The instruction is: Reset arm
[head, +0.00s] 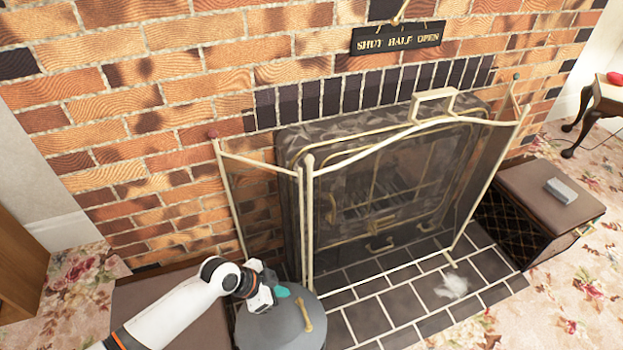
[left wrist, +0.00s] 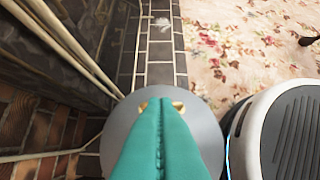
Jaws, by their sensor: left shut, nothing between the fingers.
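My left arm comes in from the lower left in the head view. Its gripper (head: 283,292) has teal fingertips that sit over the grey round lidded container (head: 270,330). The fingers (left wrist: 160,110) are pressed together with nothing between them in the left wrist view. The container's grey lid (left wrist: 205,115) lies beyond and below the fingers there, and they hide much of it. A brass handle (head: 304,314) stands on the lid, just right of the fingertips. I cannot tell whether the fingertips touch the lid. My right gripper is in neither view.
A brass-framed folding fire screen (head: 310,235) stands close behind the container, before the fireplace (head: 390,190). A dark tiled hearth (head: 400,305) lies to the right, with a pale tuft (head: 455,286). A brown-topped box (head: 535,190) holds a grey block (head: 561,190). Floral carpet (head: 590,255) is open at right.

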